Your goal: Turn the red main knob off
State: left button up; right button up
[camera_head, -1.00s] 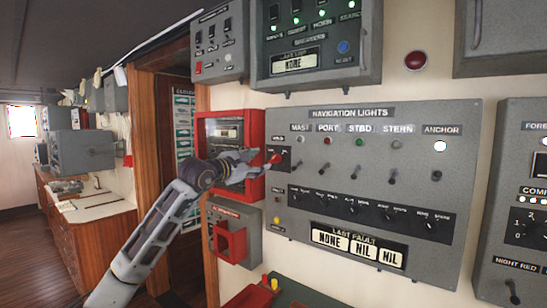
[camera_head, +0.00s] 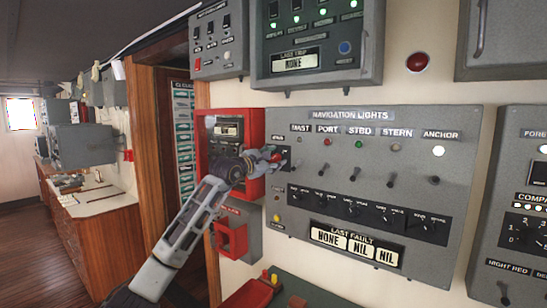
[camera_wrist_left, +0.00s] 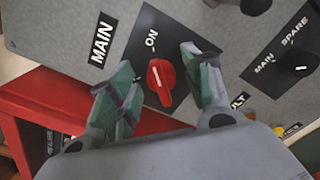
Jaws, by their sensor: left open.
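The red main knob (camera_wrist_left: 161,82) sits on a dark plate on the grey navigation lights panel (camera_head: 395,180). In the left wrist view its white line runs along the knob, pointing roughly toward the ON label (camera_wrist_left: 151,40). My left gripper (camera_wrist_left: 163,85) is open, with one green-padded finger on each side of the knob, apparently apart from it. In the head view the left gripper (camera_head: 268,160) is at the panel's left edge and partly covers the knob (camera_head: 276,156). My right gripper is not in view.
A red-framed box (camera_head: 203,165) is on the wall just left of the panel, behind my left wrist. A red bracket (camera_head: 232,238) is below it. Several small toggle switches (camera_head: 355,173) and a row of black knobs are to the right on the panel.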

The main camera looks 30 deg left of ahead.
pick_arm(q)
jog(key=shift+w, duration=0.2)
jog(key=c, duration=1)
jog(key=shift+o, duration=0.2)
